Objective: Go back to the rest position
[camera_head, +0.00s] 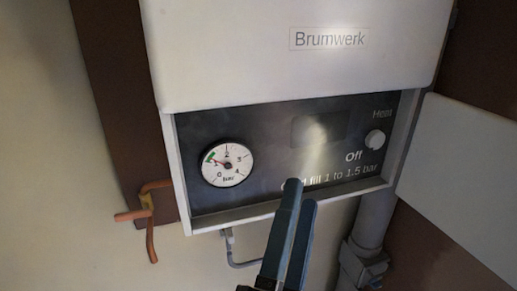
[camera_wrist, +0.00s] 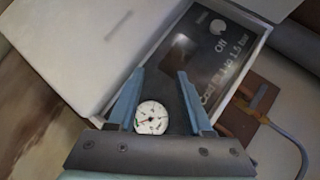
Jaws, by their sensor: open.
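My gripper (camera_head: 298,192) reaches up from the bottom of the head view, in front of the lower edge of a white Brumwerk boiler (camera_head: 290,80). Its two blue-grey fingers look close together from this side. In the wrist view my gripper (camera_wrist: 158,82) has its fingers spread apart with nothing between them. A round pressure gauge (camera_head: 227,163) sits at the left of the boiler's dark control panel (camera_head: 275,150). The gauge also shows in the wrist view (camera_wrist: 151,118), beyond the fingers. Part of the panel's lettering is hidden behind a fingertip.
A white flap (camera_head: 465,175) sticks out at the right of the panel. A knob (camera_head: 375,139) is by the word Off. A copper pipe with a valve (camera_head: 147,205) is at the lower left. A grey pipe (camera_head: 372,225) runs down below the boiler.

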